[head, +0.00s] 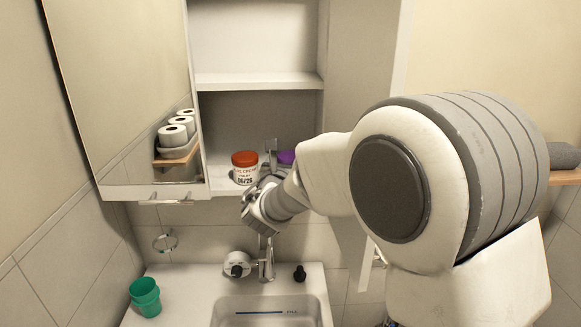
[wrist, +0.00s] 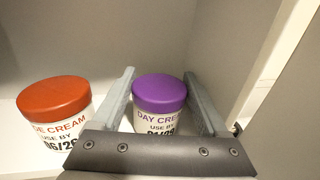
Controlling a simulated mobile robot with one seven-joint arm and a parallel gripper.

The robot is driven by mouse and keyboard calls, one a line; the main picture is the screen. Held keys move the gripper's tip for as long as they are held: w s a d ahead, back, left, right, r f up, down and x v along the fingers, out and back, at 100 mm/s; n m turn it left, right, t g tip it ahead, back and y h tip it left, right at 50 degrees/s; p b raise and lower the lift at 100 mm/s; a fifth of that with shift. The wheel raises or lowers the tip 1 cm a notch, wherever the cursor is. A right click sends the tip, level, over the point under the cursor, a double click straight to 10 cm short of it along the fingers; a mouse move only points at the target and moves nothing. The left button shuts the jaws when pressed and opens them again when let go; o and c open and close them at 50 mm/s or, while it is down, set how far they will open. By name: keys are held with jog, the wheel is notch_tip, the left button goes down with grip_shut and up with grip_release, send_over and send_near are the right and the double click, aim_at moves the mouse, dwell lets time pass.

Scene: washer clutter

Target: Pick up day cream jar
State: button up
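The day cream jar (wrist: 159,103) has a purple lid and a white body labelled "DAY CREAM". In the wrist view it stands upright on the cabinet shelf, between the two fingers of my gripper (wrist: 160,100). The fingers are apart, with a visible gap on the left side; the right finger is close to the jar, and I cannot tell if it touches.
A red-lidded cream jar (head: 244,167) stands left of the day cream jar, close outside my left finger; it also shows in the wrist view (wrist: 54,110). A shelf board (head: 258,82) is above. The mirror door (head: 128,95) is at left. Below are a sink (head: 268,310) and green cup (head: 145,297).

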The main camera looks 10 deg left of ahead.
jog(key=c, duration=0.7)
jog(key=shift+r, duration=0.2)
